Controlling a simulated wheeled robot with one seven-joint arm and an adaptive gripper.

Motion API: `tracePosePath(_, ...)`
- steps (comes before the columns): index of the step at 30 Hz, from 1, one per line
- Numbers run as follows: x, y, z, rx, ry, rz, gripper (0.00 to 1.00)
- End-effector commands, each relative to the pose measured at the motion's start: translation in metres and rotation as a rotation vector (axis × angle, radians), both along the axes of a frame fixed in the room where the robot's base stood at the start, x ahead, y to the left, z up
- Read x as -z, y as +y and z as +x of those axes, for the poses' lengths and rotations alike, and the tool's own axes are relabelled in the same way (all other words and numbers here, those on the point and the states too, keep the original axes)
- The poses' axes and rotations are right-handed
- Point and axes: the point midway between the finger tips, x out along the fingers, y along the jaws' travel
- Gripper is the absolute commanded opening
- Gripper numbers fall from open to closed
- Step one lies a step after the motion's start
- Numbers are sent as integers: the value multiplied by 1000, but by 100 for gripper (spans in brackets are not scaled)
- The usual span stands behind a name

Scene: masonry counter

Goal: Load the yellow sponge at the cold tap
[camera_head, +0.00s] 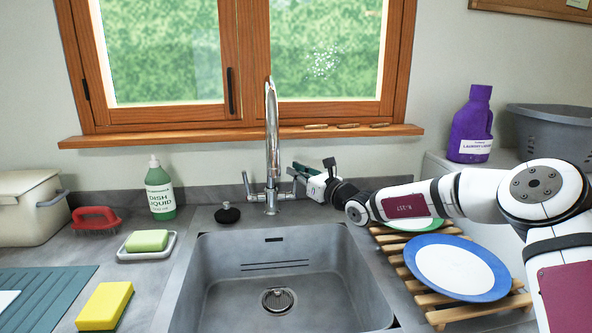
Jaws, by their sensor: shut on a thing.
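The yellow sponge (104,305) lies flat on the counter left of the sink, with a green underside showing. The chrome tap (271,150) stands behind the sink, with a left lever (247,184) and a right lever on its far side, mostly hidden by my gripper. My gripper (298,174) reaches in from the right and is shut on the right lever. I cannot make out any water coming from the spout. The hot or cold marks on the levers are too small to read.
The grey sink basin (213,295) is empty, with a drain (278,299). A black plug (227,214) sits behind it. Left are dish liquid (160,190), a soap dish (124,255) with a green block and a red brush (96,217). A wooden rack (437,316) with plates stands right.

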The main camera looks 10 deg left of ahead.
Motion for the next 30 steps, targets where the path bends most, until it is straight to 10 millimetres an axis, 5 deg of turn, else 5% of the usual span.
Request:
tracePosePath(20,3,-4,-15,0,-183,54,0)
tracePosePath(23,3,-4,-15,0,-183,54,28)
tracePosePath(30,3,-4,-14,1,-183,54,31)
